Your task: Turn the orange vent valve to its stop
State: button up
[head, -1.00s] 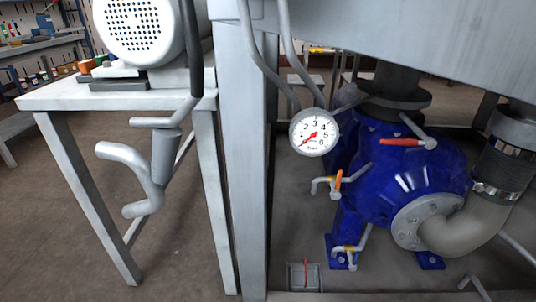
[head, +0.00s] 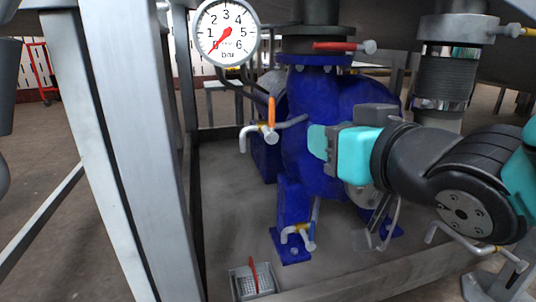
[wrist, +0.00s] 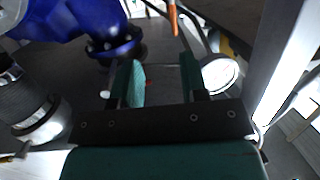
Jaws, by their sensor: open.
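The orange vent valve (head: 271,112) is a small orange lever on a brass fitting, on a thin pipe left of the blue pump. In the head view the lever stands about upright. It also shows at the top of the wrist view (wrist: 173,19), beyond and between the fingers. My gripper (head: 318,142) is right of the valve, in front of the pump, apart from the lever. In the wrist view its two teal fingers (wrist: 163,78) are spread with nothing between them. The lever's stop cannot be made out.
The blue pump (head: 295,115) stands behind my gripper. A pressure gauge (head: 226,31) hangs above the valve, its needle low. A red lever (head: 334,46) is higher up, and a blue-handled valve (head: 311,236) lower. A grey frame post (head: 118,150) stands at left.

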jog(key=a+t+y+b, duration=0.1)
jog(key=p, duration=1)
send_near(274, 110)
jog(key=shift+n, duration=0.3)
jog(key=p+x, duration=0.4)
jog(key=x, duration=0.8)
jog(key=shift+w+a+p, duration=0.2)
jog(key=shift+p, duration=0.15)
jog(key=shift+c, duration=0.2)
jog(key=shift+r, duration=0.1)
grip_shut()
